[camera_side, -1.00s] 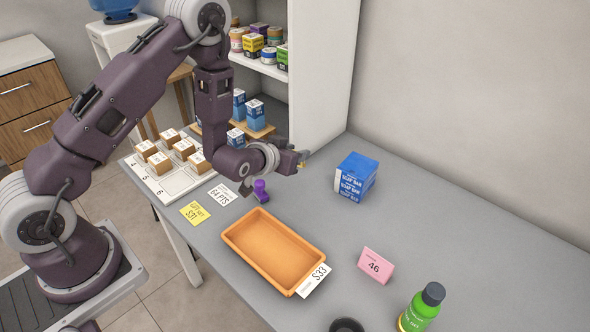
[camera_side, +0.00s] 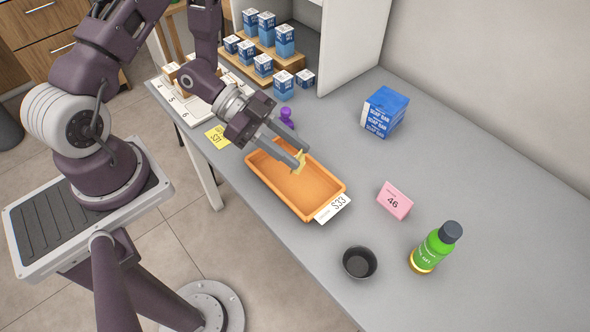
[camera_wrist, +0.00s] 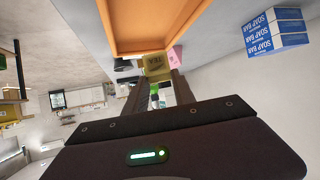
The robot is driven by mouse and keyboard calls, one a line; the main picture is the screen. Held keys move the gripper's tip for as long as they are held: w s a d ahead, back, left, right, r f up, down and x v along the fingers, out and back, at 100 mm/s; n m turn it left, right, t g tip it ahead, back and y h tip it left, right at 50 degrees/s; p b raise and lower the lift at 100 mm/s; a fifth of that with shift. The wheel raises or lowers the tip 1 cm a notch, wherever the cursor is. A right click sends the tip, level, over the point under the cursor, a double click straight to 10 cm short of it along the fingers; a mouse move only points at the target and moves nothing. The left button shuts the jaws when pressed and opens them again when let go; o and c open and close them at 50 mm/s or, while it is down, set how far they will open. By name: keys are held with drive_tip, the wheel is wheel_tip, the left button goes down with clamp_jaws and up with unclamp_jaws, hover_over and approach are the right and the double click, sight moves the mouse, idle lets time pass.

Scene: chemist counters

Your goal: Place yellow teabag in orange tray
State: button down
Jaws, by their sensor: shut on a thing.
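The yellow teabag (camera_side: 299,163) is a small flat packet held between my gripper's fingertips (camera_side: 298,154). It also shows in the wrist view (camera_wrist: 157,66), at the ends of the two fingers. My gripper is shut on it. The orange tray (camera_side: 311,196) is a shallow rectangular tray on the grey counter. In the side view, the teabag and fingertips overlap the tray's far part and appear above it. I cannot tell the exact height. The tray's orange wall (camera_wrist: 107,28) fills the top middle of the wrist view. I see nothing lying in the visible part of the tray.
A white S33 card (camera_side: 333,208) leans at the tray's near right corner. A purple object (camera_side: 287,117) stands behind the tray. A pink card (camera_side: 395,201), dark bowl (camera_side: 359,262), green bottle (camera_side: 433,248) and blue soap boxes (camera_side: 385,111) stand to the right, with clear counter between.

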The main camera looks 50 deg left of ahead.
wheel_tip(320, 180, down, 6)
drive_tip(key=shift+f, duration=0.1)
drive_tip(key=shift+f, duration=0.1)
drive_tip(key=c, duration=1)
unclamp_jaws()
drive_tip(key=shift+c, duration=0.2)
